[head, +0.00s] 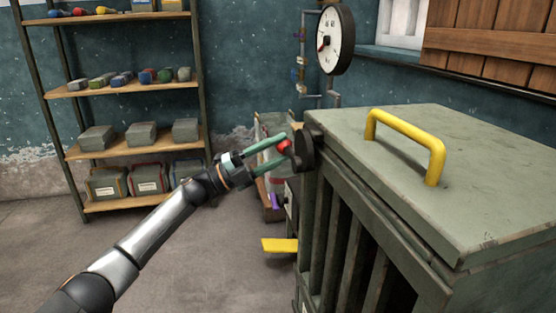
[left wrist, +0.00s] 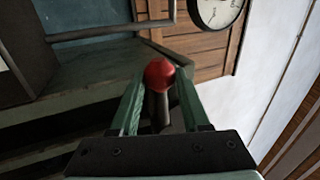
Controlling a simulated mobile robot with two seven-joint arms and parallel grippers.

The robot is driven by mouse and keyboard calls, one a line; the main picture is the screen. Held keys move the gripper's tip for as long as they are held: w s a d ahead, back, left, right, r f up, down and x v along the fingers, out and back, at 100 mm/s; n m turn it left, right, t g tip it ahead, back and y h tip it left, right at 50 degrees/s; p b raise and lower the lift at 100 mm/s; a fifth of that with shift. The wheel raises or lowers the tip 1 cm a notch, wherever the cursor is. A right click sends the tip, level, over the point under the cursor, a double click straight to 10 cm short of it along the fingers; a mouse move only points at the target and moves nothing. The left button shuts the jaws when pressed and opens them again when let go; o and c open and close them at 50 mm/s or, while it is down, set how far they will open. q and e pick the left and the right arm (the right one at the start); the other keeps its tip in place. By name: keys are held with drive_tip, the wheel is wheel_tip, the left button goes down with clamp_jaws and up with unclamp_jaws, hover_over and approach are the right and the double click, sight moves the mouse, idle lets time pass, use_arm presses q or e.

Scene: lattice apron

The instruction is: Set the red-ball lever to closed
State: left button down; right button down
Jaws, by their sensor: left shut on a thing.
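The red ball (head: 284,146) of the lever shows beside the dark round hub (head: 303,150) on the left side of the green slatted cabinet (head: 330,190). My left gripper (head: 277,150) has its green fingers around the red ball and is shut on it. In the left wrist view the red ball (left wrist: 159,73) sits between the two fingertips, with the dark lever rod (left wrist: 160,108) running down from it. The fingers hide part of the lever in the head view. My right gripper is not in view.
A yellow handle (head: 405,140) stands on the cabinet top. A shelf rack (head: 130,150) with boxes and small parts stands at the left. A round gauge (head: 334,40) hangs on the wall behind. A yellow pedal-like piece (head: 280,245) juts out low. The floor at the left is clear.

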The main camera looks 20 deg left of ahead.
use_arm(q)
drive_tip(key=shift+a+r+m, duration=0.1)
drive_tip(key=shift+r+m, duration=0.25)
drive_tip(key=shift+m, duration=0.05)
drive_tip(key=shift+c, duration=1.9)
unclamp_jaws()
drive_tip(key=shift+f, duration=0.1)
drive_tip(key=p+v, duration=0.2)
drive_tip(key=v, duration=1)
drive_tip(key=shift+a, duration=0.25)
drive_tip(key=shift+f, duration=0.15)
